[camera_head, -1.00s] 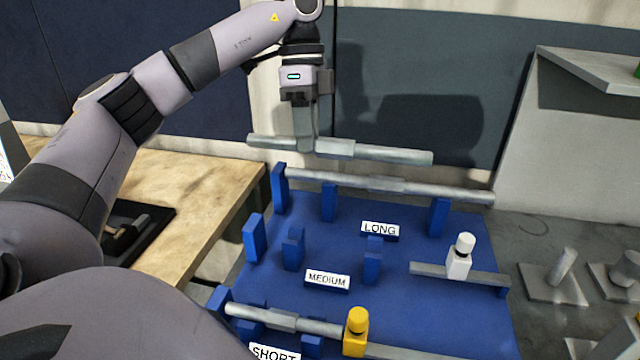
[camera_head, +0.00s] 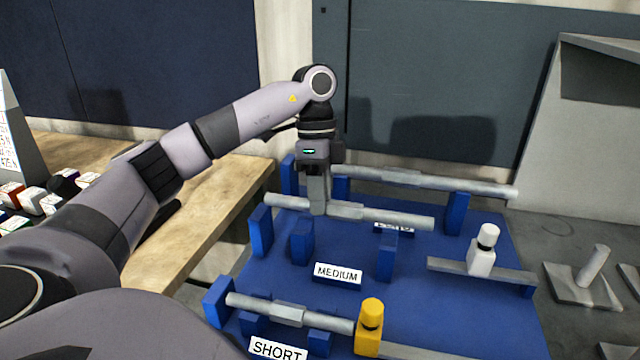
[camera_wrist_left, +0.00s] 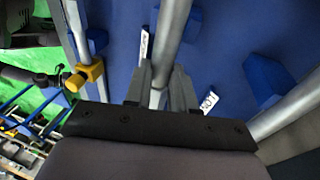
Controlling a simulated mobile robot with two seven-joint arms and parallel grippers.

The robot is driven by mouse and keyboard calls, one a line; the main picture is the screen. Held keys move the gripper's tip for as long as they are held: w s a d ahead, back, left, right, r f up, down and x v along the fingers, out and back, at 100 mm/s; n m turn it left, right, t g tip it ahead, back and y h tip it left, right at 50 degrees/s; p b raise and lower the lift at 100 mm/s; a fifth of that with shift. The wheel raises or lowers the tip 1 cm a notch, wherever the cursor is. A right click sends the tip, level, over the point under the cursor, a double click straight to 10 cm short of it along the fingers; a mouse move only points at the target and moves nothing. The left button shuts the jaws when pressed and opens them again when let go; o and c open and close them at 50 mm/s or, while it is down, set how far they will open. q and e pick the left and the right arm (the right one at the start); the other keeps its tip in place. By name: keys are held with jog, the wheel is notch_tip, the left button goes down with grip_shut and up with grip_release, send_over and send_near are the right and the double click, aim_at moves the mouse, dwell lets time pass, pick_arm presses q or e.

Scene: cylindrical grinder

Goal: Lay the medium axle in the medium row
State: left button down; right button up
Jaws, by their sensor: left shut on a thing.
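My left gripper (camera_head: 318,205) is shut on the medium axle (camera_head: 385,217), a grey stepped rod held level above the blue rack. In the left wrist view the axle (camera_wrist_left: 172,35) runs between the two fingers (camera_wrist_left: 158,92). In the head view the axle appears just above the blue posts (camera_head: 302,240) of the medium row, behind the MEDIUM label (camera_head: 338,273). Whether it touches the posts I cannot tell. My right gripper is not in view.
A long axle (camera_head: 420,180) lies in the back row and a short axle (camera_head: 285,313) in the front row. A yellow-topped stop (camera_head: 369,325) and a white stop (camera_head: 482,252) stand on bars at the right. A wooden table (camera_head: 205,200) is at the left.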

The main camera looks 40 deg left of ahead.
pick_arm(q)
jog(key=shift+f, duration=2.05)
jog(key=shift+f, duration=0.15)
jog(key=c, duration=0.9)
grip_release()
jog(key=shift+f, duration=0.15)
jog(key=shift+c, duration=0.2)
jog(key=p+v, duration=0.2)
jog(key=v, duration=1)
jog(key=shift+r+p, duration=0.25)
jog(key=shift+p, duration=0.15)
jog(key=shift+s, duration=0.15)
